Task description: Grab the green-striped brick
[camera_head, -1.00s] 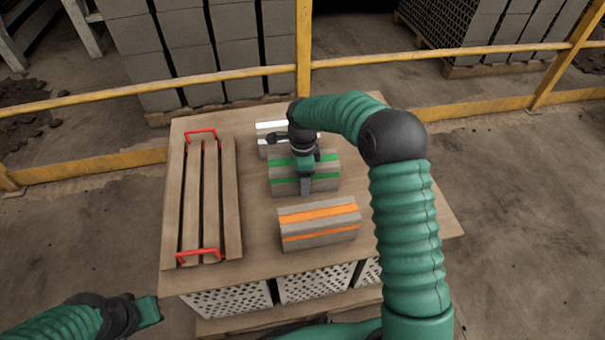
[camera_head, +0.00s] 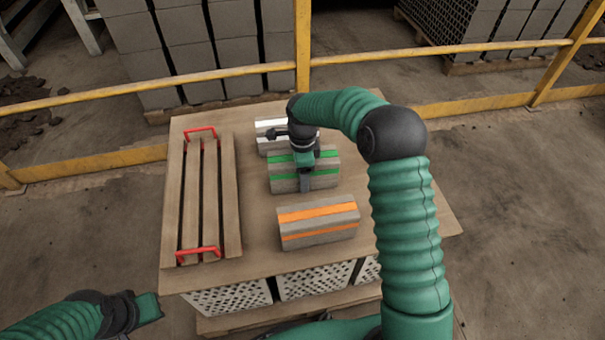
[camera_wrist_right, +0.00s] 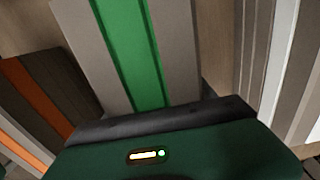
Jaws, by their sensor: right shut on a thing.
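The green-striped brick (camera_head: 322,179) is grey with green bands and lies in the middle of the table, between two other bricks. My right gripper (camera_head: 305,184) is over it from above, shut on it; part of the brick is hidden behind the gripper. In the right wrist view the green-striped brick (camera_wrist_right: 182,50) fills the middle, directly against the dark gripper body. The brick appears to rest on the table. My left gripper (camera_head: 148,308) is at the bottom left, off the table, and I cannot tell whether its jaws are open.
An orange-striped brick (camera_head: 318,222) lies nearer me and a white-striped brick (camera_head: 268,146) lies behind. A wooden slatted rack with red handles (camera_head: 199,254) is on the left of the table (camera_head: 255,255). A yellow railing (camera_head: 225,75) runs behind the table.

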